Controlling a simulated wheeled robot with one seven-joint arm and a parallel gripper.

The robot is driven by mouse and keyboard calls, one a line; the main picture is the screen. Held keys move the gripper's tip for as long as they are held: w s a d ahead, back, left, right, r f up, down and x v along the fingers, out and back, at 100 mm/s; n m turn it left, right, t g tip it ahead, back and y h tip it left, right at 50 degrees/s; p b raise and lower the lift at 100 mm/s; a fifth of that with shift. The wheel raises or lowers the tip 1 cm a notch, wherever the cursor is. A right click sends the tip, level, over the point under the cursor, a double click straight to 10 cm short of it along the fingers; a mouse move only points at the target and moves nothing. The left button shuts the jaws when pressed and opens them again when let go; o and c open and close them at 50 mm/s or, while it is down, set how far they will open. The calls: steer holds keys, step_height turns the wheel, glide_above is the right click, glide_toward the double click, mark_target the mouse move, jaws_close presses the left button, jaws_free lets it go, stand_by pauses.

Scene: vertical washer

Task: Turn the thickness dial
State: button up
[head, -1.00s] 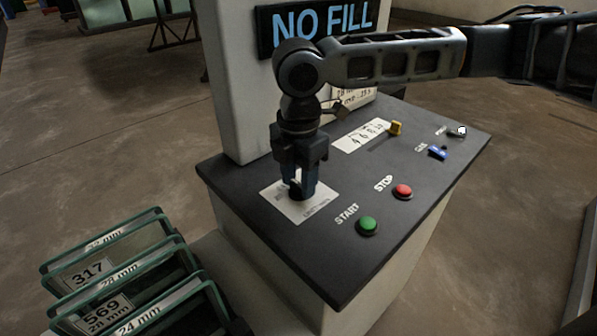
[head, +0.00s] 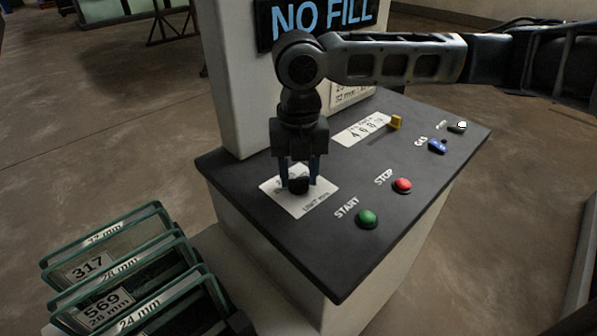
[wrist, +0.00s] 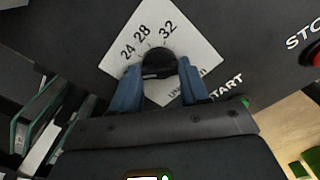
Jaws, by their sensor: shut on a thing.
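The thickness dial is a round black knob (head: 299,186) on a white label plate (head: 322,205) at the panel's left part. In the wrist view the dial (wrist: 159,62) sits on the plate (wrist: 196,42) printed 24, 28 and 32. My gripper (head: 299,178) points down over the dial with its blue fingers on either side of it. In the wrist view the fingers of my gripper (wrist: 158,82) flank the dial, shut on it. The dial's pointer mark is too dark to read clearly.
A "NO FILL" display (head: 318,18) stands behind. Glass panes in a green rack (head: 165,262) stand at lower left.

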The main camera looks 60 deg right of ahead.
mark_target(299, 178)
steer(key=shift+n, duration=0.7)
steer(key=o, duration=1.1)
steer(key=shift+c, duration=0.2)
steer(key=shift+r, duration=0.1)
step_height(299, 178, up, 8)
steer(key=shift+f, duration=0.2)
steer(key=shift+s, duration=0.1)
